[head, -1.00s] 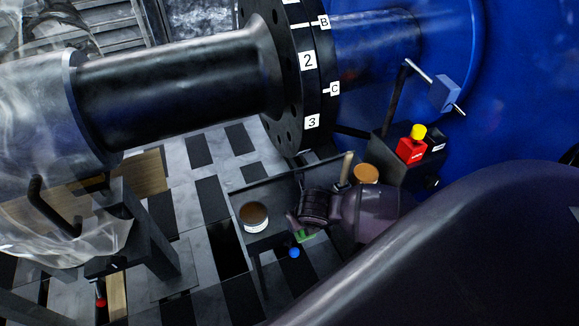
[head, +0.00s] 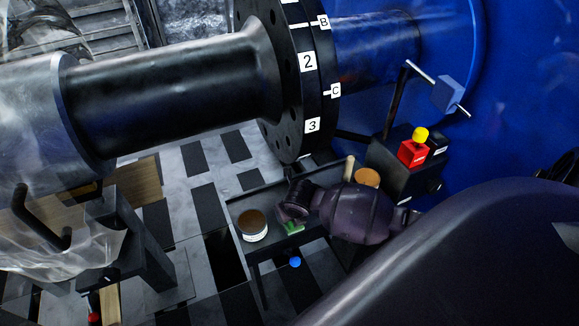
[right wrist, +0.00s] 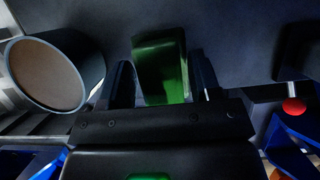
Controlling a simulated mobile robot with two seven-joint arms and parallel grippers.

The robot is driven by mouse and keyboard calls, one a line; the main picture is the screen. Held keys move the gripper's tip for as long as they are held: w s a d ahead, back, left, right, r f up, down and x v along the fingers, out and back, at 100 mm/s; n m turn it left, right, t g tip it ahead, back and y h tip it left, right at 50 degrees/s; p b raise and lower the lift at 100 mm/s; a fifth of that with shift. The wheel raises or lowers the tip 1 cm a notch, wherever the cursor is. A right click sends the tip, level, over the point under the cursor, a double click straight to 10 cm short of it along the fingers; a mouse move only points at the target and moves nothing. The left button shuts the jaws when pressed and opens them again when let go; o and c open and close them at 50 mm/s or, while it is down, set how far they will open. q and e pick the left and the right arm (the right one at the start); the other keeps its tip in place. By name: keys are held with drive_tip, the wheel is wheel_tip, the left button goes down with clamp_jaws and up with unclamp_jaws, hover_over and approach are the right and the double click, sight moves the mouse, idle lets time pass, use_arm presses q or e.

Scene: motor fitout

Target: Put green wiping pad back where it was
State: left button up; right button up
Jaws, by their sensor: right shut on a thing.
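The green wiping pad (head: 293,228) shows as a small green patch under my right gripper (head: 290,214), over the small dark table (head: 240,205). In the right wrist view the green pad (right wrist: 163,62) sits between the two dark fingers of my right gripper (right wrist: 163,80), which is shut on it. The pad's lower part is hidden behind the gripper body. I cannot tell whether the pad touches the table surface. My left gripper is not in view.
A round tin with a brown top (head: 252,225) stands just left of my right gripper; it also shows in the right wrist view (right wrist: 48,75). Another brown round top (head: 367,177) and a light handle (head: 349,167) are behind. A red box with yellow knob (head: 413,150) is at right.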

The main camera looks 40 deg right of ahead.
drive_tip(key=o, duration=0.9)
